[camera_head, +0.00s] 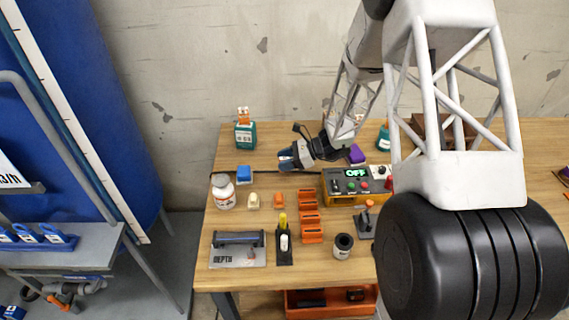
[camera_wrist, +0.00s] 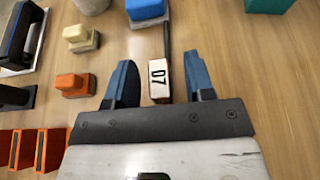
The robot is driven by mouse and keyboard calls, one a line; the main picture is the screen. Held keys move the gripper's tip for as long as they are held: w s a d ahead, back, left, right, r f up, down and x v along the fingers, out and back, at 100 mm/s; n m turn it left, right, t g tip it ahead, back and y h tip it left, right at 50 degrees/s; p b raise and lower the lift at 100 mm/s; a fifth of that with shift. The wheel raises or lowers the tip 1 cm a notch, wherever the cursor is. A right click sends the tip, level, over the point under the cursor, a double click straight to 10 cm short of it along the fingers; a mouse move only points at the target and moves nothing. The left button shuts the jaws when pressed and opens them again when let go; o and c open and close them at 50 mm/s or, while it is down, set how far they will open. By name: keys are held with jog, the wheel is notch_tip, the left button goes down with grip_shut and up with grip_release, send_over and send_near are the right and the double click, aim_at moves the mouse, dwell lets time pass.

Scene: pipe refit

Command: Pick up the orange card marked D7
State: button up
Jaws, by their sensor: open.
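In the wrist view a small block-like piece marked D7 (camera_wrist: 159,78) lies between my open fingers, seen from above. Its marked face is pale cream and its visible side is brownish; no clear orange shows on it. My gripper (camera_wrist: 158,64) has two blue fingers, one on either side of it with gaps. Whether the fingers are down at its height I cannot tell. In the head view my gripper (camera_head: 286,160) hangs over the back left of the table, and I cannot make out the D7 piece. A teal holder (camera_head: 245,138) there has an orange piece (camera_head: 243,114) on top, marking unreadable.
Orange holders (camera_head: 309,219) stand in front. A control box reading OFF (camera_head: 357,183) is to the right. A dark cable runs by the D7 piece.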

aim_at(285, 158)
jog(key=shift+c, duration=0.5)
grip_shut()
jog(key=shift+r, duration=0.1)
jog(key=shift+r, duration=4.9)
